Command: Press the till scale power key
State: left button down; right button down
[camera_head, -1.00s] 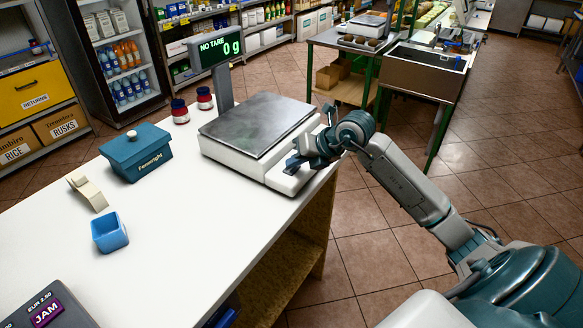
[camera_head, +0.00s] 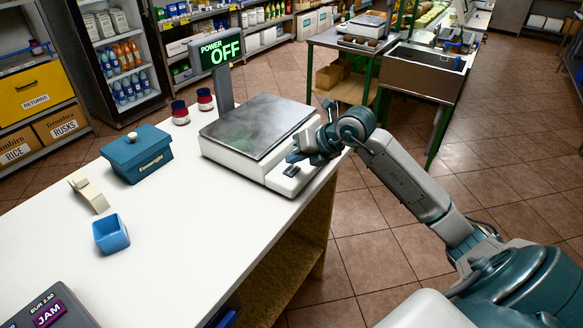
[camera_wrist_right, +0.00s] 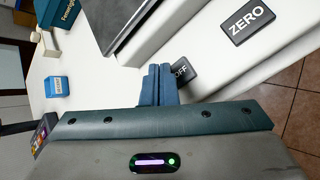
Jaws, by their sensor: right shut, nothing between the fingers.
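The till scale (camera_head: 262,125) stands on the white counter with a flat metal plate. Its display (camera_head: 221,49) reads "POWER OFF" in green. My left gripper is out of view.
On the counter (camera_head: 185,240) are a teal lidded box (camera_head: 137,155), a small blue tub (camera_head: 111,234), a beige holder (camera_head: 89,195), two red-and-dark jars (camera_head: 180,112) and a JAM price device (camera_head: 48,313). Open floor lies to the right.

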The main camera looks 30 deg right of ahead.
aim_at(296, 171)
jog(key=shift+r+p, duration=1.35)
jog(key=shift+r, duration=1.35)
